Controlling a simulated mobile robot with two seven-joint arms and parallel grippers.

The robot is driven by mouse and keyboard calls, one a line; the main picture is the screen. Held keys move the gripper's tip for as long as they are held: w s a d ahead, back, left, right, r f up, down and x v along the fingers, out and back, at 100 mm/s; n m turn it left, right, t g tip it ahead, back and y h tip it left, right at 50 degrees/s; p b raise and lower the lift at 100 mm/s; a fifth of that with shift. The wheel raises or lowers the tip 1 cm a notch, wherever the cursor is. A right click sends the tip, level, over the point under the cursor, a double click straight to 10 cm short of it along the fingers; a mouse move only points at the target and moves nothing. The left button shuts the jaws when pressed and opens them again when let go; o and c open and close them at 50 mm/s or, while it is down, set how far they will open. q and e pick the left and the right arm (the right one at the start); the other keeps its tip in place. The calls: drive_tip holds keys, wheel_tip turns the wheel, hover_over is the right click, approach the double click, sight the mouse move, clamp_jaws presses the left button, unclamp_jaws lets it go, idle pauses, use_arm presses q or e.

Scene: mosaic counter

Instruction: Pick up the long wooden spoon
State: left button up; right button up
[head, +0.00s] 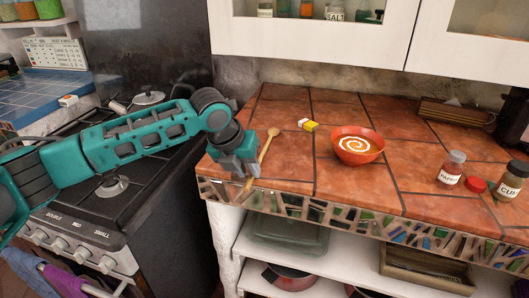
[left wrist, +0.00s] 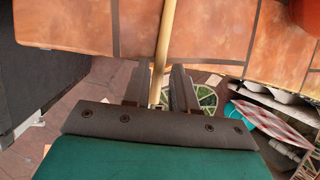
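The long wooden spoon (head: 264,151) lies on the tiled counter near its left end. Its bowl points away from me, and its handle runs toward the front edge. My left gripper (head: 243,174) is at the handle's front end, over the counter's front left corner. In the left wrist view, the spoon handle (left wrist: 166,42) runs over the counter edge and down between the two fingers of the left gripper (left wrist: 162,68). The fingers stand apart, with a small gap visible beside the handle. The spoon's bowl is outside the wrist view. My right gripper is not in view.
Spice jars (head: 451,169) are farther right. A dark stove (head: 110,215) is left of the counter. Open shelves (head: 300,252) lie below.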

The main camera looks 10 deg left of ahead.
use_arm(q)
drive_tip(key=shift+w+f, duration=0.15)
drive_tip(key=shift+f, duration=0.3)
clamp_jaws()
drive_tip(key=shift+r, duration=0.15)
